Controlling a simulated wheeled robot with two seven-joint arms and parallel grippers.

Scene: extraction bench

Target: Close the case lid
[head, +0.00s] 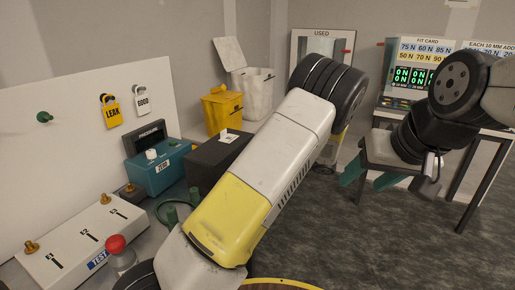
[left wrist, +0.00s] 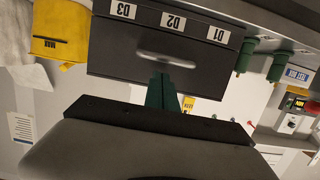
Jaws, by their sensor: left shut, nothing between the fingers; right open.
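A dark grey case (left wrist: 120,60) fills the upper middle of the left wrist view, which shows it upside down. Its edge carries labels D1, D2 and D3, and its face has a slot-like handle. My left gripper (left wrist: 162,84) is shut and empty, its green fingertips in front of that face near the handle; I cannot tell whether they touch. A dark box (head: 212,155), likely this case, stands beside my left arm in the head view. The lid's position is unclear. My left gripper is hidden in the head view. My right gripper (head: 368,178) is open and empty at the right.
A teal pressure unit (head: 155,172), a white test block (head: 80,240) and a red knob (head: 115,244) are at the left. A yellow bin (head: 222,110) and a white bin (head: 255,92) stand behind. Green fittings (left wrist: 245,55) show beside the case.

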